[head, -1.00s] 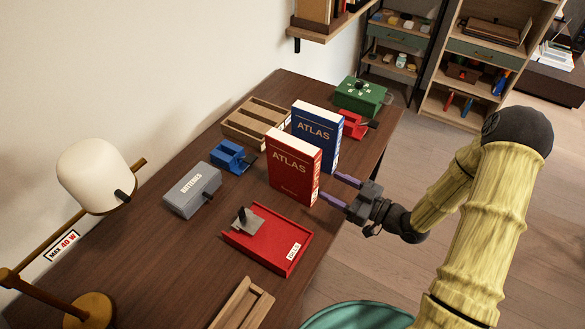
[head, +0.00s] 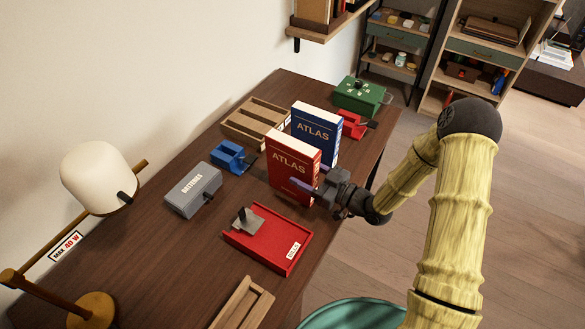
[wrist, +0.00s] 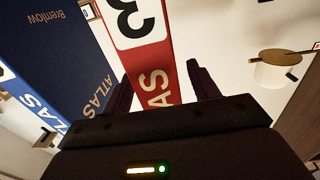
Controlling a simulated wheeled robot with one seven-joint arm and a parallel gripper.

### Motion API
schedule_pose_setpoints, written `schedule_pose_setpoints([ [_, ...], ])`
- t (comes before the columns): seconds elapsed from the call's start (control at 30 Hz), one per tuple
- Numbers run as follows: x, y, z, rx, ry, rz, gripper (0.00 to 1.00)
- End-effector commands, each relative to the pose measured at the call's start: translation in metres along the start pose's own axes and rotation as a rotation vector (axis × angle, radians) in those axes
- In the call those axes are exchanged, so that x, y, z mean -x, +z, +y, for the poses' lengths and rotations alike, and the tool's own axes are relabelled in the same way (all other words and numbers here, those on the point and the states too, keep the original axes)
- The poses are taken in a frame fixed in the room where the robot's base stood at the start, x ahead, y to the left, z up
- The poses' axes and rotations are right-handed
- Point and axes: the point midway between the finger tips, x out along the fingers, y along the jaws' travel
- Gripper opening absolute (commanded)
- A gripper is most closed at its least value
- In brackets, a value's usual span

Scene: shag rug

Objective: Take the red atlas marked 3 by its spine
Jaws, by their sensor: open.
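The red atlas (head: 290,163) stands upright on the dark wooden desk. In the wrist view its red spine (wrist: 158,62) shows a white label with a 3, and it lies between my two fingers. My gripper (head: 314,178) is open at the spine edge, one purple finger in front of the red cover and the other on the side toward the blue atlas. The wrist view shows a finger on each side of the spine, my gripper (wrist: 162,85) not closed on it. The blue atlas (head: 318,125) stands upright just behind; it also shows at left in the wrist view (wrist: 62,50).
A red tray (head: 262,245) lies in front of the red atlas. A grey batteries box (head: 192,190), a blue item (head: 228,155), a wooden tray (head: 240,133), a small red item (head: 352,127) and a green box (head: 360,97) stand around. A lamp (head: 95,175) is at left.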

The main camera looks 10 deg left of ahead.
Motion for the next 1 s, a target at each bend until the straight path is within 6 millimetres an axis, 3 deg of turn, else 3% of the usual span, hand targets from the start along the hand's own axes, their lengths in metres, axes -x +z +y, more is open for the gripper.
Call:
schedule_pose_setpoints([
  [0.2,-0.022,-0.001,0.000,-0.001,0.000,0.001,0.60],
  [0.7,-0.022,0.000,0.000,-0.001,0.001,0.001,0.60],
  [1.0,-0.022,0.000,0.000,0.000,0.001,0.001,0.03],
])
